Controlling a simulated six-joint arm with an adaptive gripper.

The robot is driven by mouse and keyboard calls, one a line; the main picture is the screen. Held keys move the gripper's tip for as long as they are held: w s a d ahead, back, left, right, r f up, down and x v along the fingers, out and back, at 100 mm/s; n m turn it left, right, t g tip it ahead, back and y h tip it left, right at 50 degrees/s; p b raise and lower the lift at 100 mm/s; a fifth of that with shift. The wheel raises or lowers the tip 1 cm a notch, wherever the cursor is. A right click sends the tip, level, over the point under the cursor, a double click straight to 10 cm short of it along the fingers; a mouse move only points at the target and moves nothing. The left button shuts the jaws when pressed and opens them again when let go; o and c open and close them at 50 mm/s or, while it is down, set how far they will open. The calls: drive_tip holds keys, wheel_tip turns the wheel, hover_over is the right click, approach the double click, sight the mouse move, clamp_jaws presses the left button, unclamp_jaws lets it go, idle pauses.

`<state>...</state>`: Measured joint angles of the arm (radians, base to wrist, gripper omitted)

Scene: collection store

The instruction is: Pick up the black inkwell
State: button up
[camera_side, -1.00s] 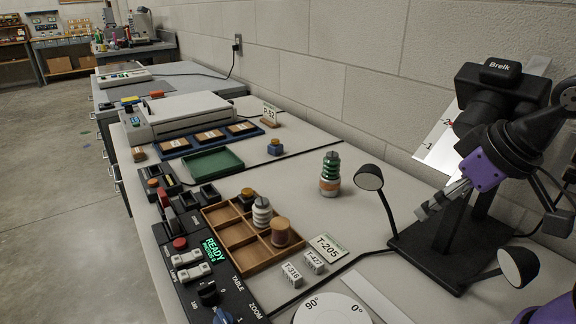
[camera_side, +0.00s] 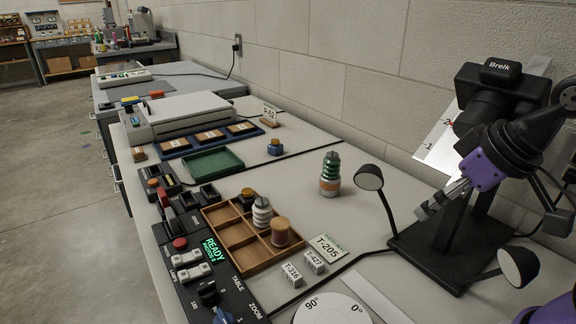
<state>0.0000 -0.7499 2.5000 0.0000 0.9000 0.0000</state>
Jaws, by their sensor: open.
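A small dark pot with a brownish top (camera_side: 247,198) sits in a far compartment of the wooden tray (camera_side: 237,262); it looks like the black inkwell, but it is small and partly hidden by the tray walls. A white ribbed piece with a dark top (camera_side: 262,212) and a brown spool-like piece (camera_side: 280,232) also stand in the tray. My gripper (camera_side: 432,208) is open and empty at the right, above the black stand base, well apart from the tray.
A lamp (camera_side: 369,177) on a thin arm stands between my gripper and the tray. A green-and-copper coil piece (camera_side: 330,174) and a blue inkwell (camera_side: 275,147) stand farther back. Number tags (camera_side: 327,247) and a control panel (camera_side: 195,262) flank the tray.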

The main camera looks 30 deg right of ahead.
drive_tip(key=w+a+r, duration=0.2)
drive_tip(key=w+r, duration=0.1)
drive_tip(key=w, duration=0.8)
drive_tip(key=n+y, duration=0.1)
drive_tip(key=n, duration=0.1)
approach(248, 191)
drive_tip(key=shift+t, duration=0.4)
drive_tip(key=x, duration=0.5)
drive_tip(key=shift+s+d+f, duration=0.1)
drive_tip(key=shift+s+d, duration=0.05)
drive_tip(key=shift+s, duration=0.05)
drive_tip(key=shift+x, duration=2.85)
drive_tip(key=shift+s+f, duration=0.1)
drive_tip(key=shift+s, duration=0.05)
drive_tip(key=c, duration=1.4)
